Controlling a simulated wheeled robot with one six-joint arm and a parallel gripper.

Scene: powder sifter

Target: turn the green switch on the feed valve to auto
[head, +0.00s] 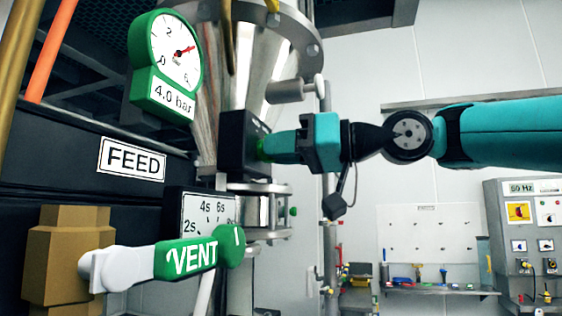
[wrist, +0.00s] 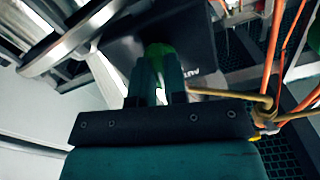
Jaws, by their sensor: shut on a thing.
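The feed valve's dark switch box (head: 232,142) sits on the metal hopper, right of the FEED label (head: 132,158). The green switch shows as a small green part (head: 259,131) on the box's right face. In the wrist view the green switch (wrist: 160,50) lies between my fingers, against the dark box (wrist: 190,30). My gripper (head: 266,147) is shut on the switch; it also shows in the wrist view (wrist: 160,75). Lettering beside the right finger is partly hidden and hard to read. The switch's setting cannot be told.
A green VENT lever (head: 192,258) sticks out low at the front, below a dial plate (head: 208,212). A green-rimmed gauge (head: 172,55) reading 4.0 bar hangs above. Orange hoses (wrist: 272,50) run beside the box. A control cabinet (head: 497,240) stands at the right.

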